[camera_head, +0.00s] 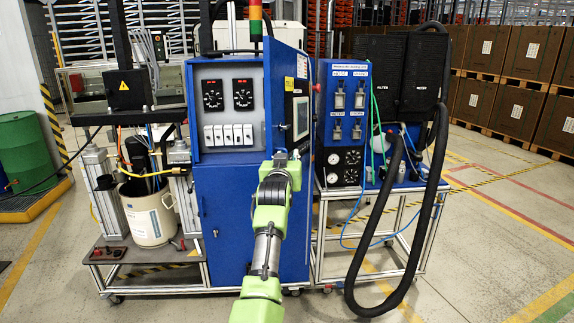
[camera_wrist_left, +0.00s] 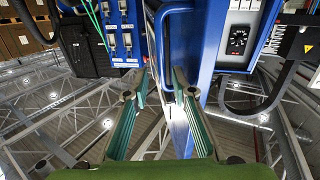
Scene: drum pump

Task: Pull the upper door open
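The upper door (camera_head: 276,95) of the blue cabinet (camera_head: 226,215) stands swung open towards me, seen steeply from the side. In the left wrist view, the two green fingers (camera_wrist_left: 160,75) are spread apart. A blue bar handle (camera_wrist_left: 162,45) and blue panel lie just beyond them; contact cannot be told. My right gripper is not in view.
A wheeled test stand (camera_head: 345,120) with gauges stands close on the right, with a thick black hose (camera_head: 437,190) looping to the floor. A pump cart with a white bucket (camera_head: 148,213) is on the left. Free floor lies at front right.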

